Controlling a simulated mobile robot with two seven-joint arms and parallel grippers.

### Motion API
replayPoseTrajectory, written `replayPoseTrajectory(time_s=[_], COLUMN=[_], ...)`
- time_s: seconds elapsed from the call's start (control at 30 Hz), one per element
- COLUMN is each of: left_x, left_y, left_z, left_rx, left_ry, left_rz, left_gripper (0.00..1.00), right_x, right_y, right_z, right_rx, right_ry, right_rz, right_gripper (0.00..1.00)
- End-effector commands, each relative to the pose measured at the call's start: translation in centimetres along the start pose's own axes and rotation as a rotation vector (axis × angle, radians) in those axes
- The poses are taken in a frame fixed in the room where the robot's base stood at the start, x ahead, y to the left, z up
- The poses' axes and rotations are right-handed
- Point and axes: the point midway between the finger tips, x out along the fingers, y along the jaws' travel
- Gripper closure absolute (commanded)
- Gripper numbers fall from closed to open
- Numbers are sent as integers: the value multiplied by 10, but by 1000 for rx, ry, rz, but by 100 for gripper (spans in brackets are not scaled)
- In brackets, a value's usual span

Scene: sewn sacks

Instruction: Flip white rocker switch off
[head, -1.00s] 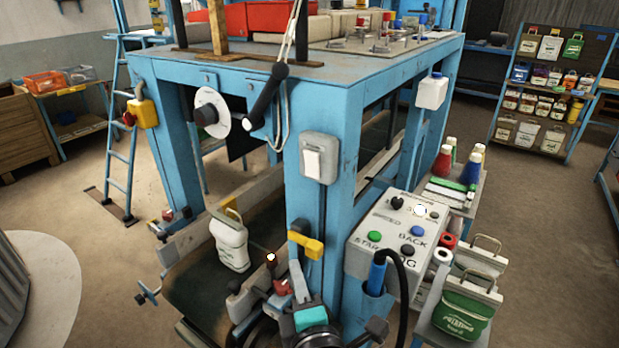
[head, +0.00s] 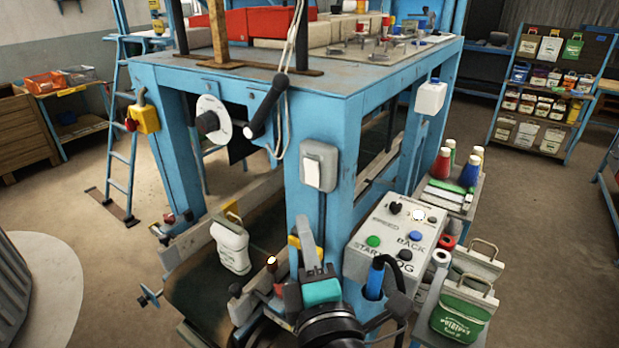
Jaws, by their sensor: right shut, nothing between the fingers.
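The white rocker switch (head: 311,172) sits in a grey housing on the front corner post of the blue machine frame. I cannot tell for sure which end of the rocker is pressed in. My right gripper (head: 306,222) comes up from the bottom of the head view, with a teal part at its base. Its fingers are shut and empty and point up. The fingertips appear just below the switch housing, apart from it in the picture. My left gripper is not in view.
A yellow part (head: 294,243) on the post is partly hidden by my right gripper. A grey control box (head: 388,237) with buttons stands to the right. A white sack (head: 231,246) stands on the dark conveyor (head: 195,285). Small levers (head: 271,262) are left of my gripper.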

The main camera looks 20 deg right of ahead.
Motion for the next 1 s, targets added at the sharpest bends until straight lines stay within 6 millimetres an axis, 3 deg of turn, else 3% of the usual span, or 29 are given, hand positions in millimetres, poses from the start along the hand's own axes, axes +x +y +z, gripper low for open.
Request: replayPoseTrajectory(time_s=[0.5, 0.7, 1.0], left_x=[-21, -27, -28], left_y=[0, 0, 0], left_z=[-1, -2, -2], left_rx=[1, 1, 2], left_ry=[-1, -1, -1], left_rz=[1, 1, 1], left_gripper=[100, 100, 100], right_x=[92, 109, 114], right_y=[2, 2, 0], right_z=[5, 24, 29], right_rx=[-5, -3, 0], right_ry=[-4, -1, -1], right_rz=[2, 1, -1], right_gripper=[100, 100, 100])
